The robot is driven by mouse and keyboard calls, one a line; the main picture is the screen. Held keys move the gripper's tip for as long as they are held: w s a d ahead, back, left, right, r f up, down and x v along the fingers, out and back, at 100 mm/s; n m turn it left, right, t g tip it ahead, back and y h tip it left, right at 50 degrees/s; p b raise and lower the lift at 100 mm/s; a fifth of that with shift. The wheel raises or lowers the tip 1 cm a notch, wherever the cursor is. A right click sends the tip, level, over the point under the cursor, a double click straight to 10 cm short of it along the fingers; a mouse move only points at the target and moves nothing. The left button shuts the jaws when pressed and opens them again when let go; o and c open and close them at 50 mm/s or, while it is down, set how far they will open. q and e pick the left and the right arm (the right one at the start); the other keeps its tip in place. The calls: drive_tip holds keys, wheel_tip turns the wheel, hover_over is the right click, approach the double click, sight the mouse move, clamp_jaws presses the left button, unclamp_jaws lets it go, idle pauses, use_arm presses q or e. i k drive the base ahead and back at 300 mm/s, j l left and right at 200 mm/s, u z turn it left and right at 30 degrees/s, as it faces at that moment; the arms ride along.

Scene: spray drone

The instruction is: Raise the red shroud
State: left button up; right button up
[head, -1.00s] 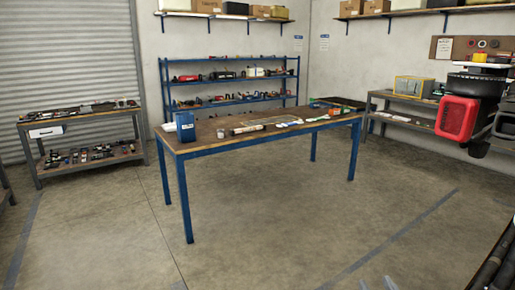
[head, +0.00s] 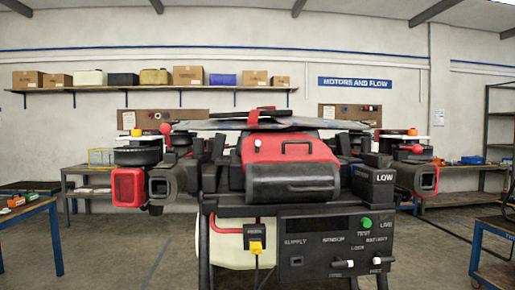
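The drone stands in front of me on a dark bench in the head view. The red shroud (head: 308,151) is at the drone's middle, lying down, with a thin black handle on top. A rounded dark grey box (head: 293,183) sits in front of its lower edge. A dark folded panel with a red strap (head: 253,117) lies above and behind it. My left gripper is not in view.
Red-ended rotor arms (head: 129,188) stick out on both sides of the drone. A control panel (head: 335,243) with a green button and switches is below, next to a cream tank (head: 232,246). Blue-legged tables (head: 30,210) stand far left and right, with open floor between.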

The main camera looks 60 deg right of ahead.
sight(275, 147)
drive_tip(key=z, duration=2.2)
